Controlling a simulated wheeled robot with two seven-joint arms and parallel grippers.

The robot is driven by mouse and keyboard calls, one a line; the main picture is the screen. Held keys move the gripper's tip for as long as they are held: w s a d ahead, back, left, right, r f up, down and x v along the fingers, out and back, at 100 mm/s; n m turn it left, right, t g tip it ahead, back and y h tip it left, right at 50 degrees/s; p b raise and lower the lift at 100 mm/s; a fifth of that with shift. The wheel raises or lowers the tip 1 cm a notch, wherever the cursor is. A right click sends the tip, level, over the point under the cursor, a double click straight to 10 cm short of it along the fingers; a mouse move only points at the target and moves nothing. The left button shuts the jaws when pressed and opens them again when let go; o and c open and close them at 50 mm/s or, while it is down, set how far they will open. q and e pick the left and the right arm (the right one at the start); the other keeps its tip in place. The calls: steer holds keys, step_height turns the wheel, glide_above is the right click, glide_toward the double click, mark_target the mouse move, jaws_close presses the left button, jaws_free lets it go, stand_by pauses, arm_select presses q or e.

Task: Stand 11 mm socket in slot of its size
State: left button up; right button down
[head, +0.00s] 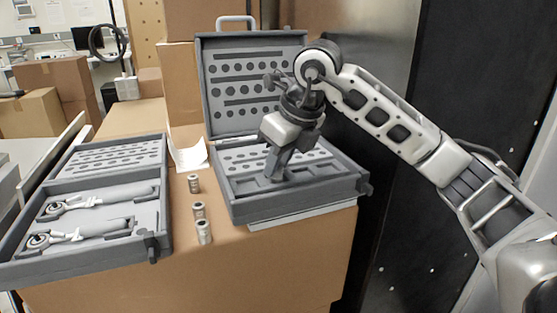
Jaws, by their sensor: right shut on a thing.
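My right gripper (274,172) points down into the open grey case (237,213) on the right, at the tray's front part. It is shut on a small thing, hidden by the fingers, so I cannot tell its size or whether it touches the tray. The tray has a row of round slots (243,164) behind the gripper and larger recesses in front. My left gripper is out of view.
A second open grey case (100,262) at left holds two ratchet-like tools. The right case's perforated lid (222,90) stands upright behind the gripper. A white paper (188,156) lies between the cases. A dark panel (470,110) rises at right.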

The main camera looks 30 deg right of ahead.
steer(key=c, duration=1.3)
jaws_free()
steer(key=shift+f, duration=0.1)
steer(key=shift+r, duration=0.3)
steer(key=p+v, duration=0.1)
steer(key=v, duration=1)
steer(key=shift+s+r, duration=0.15)
steer(key=shift+r, duration=0.2)
